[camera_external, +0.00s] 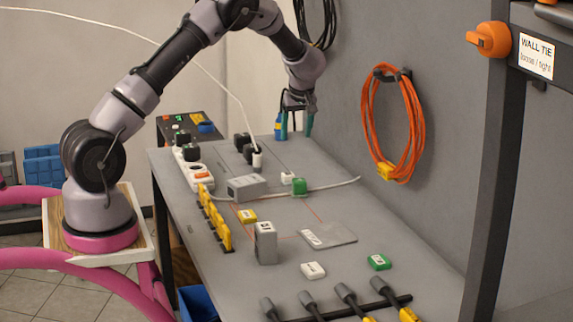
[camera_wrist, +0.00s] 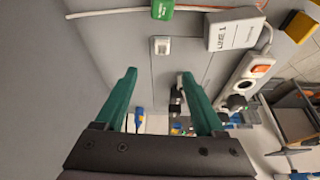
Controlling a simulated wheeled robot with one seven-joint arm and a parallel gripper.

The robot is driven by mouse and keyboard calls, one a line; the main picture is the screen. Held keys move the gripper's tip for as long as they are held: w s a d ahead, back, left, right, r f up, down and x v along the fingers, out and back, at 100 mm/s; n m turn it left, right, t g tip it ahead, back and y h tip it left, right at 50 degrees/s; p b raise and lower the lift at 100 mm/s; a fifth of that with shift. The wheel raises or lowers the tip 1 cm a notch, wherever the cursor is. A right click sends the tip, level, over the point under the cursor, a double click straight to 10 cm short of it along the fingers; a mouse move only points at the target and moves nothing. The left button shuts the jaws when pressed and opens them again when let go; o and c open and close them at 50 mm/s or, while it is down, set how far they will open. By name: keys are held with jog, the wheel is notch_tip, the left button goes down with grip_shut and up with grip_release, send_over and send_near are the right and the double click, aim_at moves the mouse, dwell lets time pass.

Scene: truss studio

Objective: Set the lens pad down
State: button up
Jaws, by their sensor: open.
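My gripper (camera_external: 296,127) is over the far end of the grey table, pointing down. A small blue piece with a yellow part (camera_external: 281,125) shows beside one finger; in the wrist view a blue piece (camera_wrist: 138,118) appears beyond the fingers. I cannot tell whether this is the lens pad, or whether it touches the finger. A flat grey plate with a white label (camera_external: 340,236) lies mid-table. No piece is clearly marked as the lens pad.
A white power strip (camera_external: 196,172) runs along the left edge, near a grey adapter box (camera_external: 246,187). A green block (camera_external: 299,186) sits by a cable mid-table. An orange cable coil (camera_external: 390,130) hangs on the right wall.

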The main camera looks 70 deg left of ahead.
jog(key=s+d+r+m+t+h, duration=0.15)
jog(key=s+d+r+m, duration=0.35)
jog(key=d+r, duration=0.55)
jog(key=s+d+r+m+t, duration=0.2)
jog(key=s+d+r+m, duration=0.3)
jog(key=d+r, duration=0.55)
jog(key=s+d+r+m+t, duration=0.1)
jog(key=s+d+r+m, duration=0.1)
jog(key=s, duration=0.6)
jog(key=s+d+r+m+t, duration=0.1)
jog(key=s+d+r+m, duration=0.1)
jog(key=s+d+m, duration=0.3)
jog(key=s+d+r+m+t, duration=0.1)
jog(key=s+d+m, duration=0.3)
jog(key=s, duration=0.7)
jog(key=shift+d+r+h, duration=0.35)
jog(key=shift+d+r, duration=0.55)
jog(key=shift+d, duration=0.05)
